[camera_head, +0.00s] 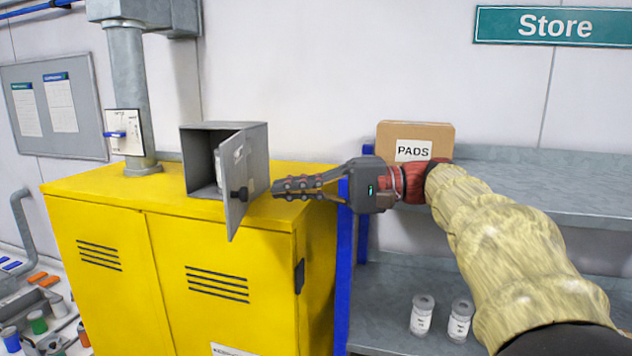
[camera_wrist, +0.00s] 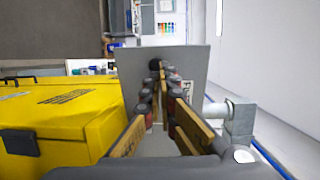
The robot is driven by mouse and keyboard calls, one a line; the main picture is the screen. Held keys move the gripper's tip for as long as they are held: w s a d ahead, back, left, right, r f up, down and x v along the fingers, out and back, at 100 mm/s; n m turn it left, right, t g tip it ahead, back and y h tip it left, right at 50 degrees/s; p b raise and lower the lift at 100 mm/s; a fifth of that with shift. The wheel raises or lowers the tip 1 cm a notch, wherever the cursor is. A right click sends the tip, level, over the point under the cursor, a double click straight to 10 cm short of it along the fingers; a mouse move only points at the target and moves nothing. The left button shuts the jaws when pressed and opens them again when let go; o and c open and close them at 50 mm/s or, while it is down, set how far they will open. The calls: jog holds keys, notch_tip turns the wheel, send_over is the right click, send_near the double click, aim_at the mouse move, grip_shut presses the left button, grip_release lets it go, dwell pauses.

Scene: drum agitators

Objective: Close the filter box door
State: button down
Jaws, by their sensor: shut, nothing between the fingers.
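The filter box (camera_head: 251,150) is a small grey box on top of the yellow cabinet. Its grey door (camera_head: 231,193) stands partly open, swung out toward the front, with a dark knob on it and a dark gap into the box at left. My gripper (camera_head: 275,189) is shut and empty, its fingertips just right of the door near the knob; I cannot tell whether they touch it. In the wrist view the door (camera_wrist: 190,62) stands ahead as a grey panel, and my fingers (camera_wrist: 160,72) point at its dark knob, covering part of it.
The yellow cabinet (camera_head: 190,235) stands below the box. A grey pipe (camera_head: 130,80) rises at left behind it. To the right is a shelf with blue posts, a PADS carton (camera_head: 415,138) and two jars (camera_head: 421,316). Small coloured parts lie at lower left.

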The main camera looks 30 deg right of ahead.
jog(key=shift+p+x, duration=0.5)
jog(key=shift+x, duration=1.45)
